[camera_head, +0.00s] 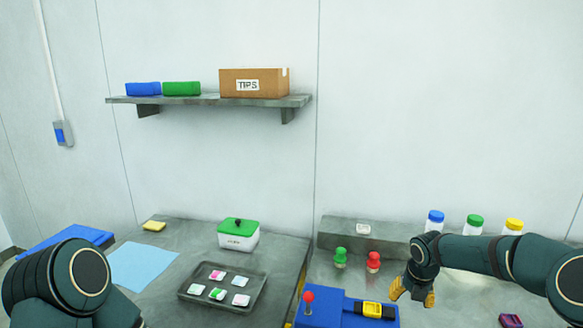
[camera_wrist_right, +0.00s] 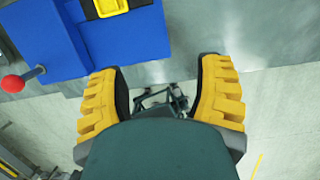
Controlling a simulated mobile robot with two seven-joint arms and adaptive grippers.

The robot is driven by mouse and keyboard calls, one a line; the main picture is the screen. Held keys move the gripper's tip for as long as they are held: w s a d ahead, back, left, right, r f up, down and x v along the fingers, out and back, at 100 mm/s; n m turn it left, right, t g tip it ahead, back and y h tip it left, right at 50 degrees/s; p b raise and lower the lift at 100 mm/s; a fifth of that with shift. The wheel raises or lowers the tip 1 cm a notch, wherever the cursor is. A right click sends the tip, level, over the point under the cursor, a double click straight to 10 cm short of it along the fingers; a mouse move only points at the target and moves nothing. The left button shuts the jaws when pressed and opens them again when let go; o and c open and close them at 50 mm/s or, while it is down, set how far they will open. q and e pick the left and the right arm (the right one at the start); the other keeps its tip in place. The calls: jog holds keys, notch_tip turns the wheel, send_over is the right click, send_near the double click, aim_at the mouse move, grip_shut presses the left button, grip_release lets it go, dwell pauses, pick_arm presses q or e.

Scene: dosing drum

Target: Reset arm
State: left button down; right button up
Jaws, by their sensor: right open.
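My right arm comes in from the right in the head view. Its gripper (camera_head: 412,291) hangs over the right bench, just right of the blue device. In the right wrist view its two yellow fingers (camera_wrist_right: 160,100) are spread apart with nothing between them, over the bench's front edge and the floor. My left arm shows at the lower left of the head view, but its gripper is out of the frame.
A blue device (camera_head: 330,316) with a red-knobbed lever (camera_head: 308,297) stands close left of my right gripper. Green (camera_head: 341,257) and red (camera_head: 373,261) knobbed items stand behind it. Capped bottles (camera_head: 474,225) line the back. A dark tray (camera_head: 254,290) with packets lies on the left bench.

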jog(key=s+a+f+m+y, duration=0.1)
jog(key=a+f+m, duration=0.1)
jog(key=a+f, duration=0.1)
jog(key=s+a+f+m+y+b, duration=0.1)
jog(key=s+a+f+m, duration=0.1)
jog(key=a+f, duration=0.1)
jog(key=s+a+f+m+y, duration=0.1)
jog(key=a+f+m, duration=0.2)
jog(key=a+f, duration=0.1)
jog(key=shift+s+a+b, duration=0.15)
jog(key=shift+a+b, duration=0.25)
jog(key=shift+a, duration=0.2)
pick_arm(q)
notch_tip(320, 180, down, 7)
jog(key=b, duration=0.4)
jog(key=shift+s+d, duration=0.15)
jog(key=shift+d, duration=0.05)
pick_arm(e)
jog(key=s+a+f+m, duration=0.3)
jog(key=s+f+m, duration=0.1)
jog(key=s+m, duration=0.4)
jog(key=s+a+f+m+y, duration=0.1)
jog(key=s+a+f+m, duration=0.3)
jog(key=s+m, duration=0.3)
jog(key=s+a+f+m, duration=0.3)
jog(key=s+f+m, duration=0.3)
jog(key=m, duration=0.6)
jog(key=s, duration=0.2)
jog(key=shift+s+a, duration=0.15)
jog(key=shift+s, duration=0.15)
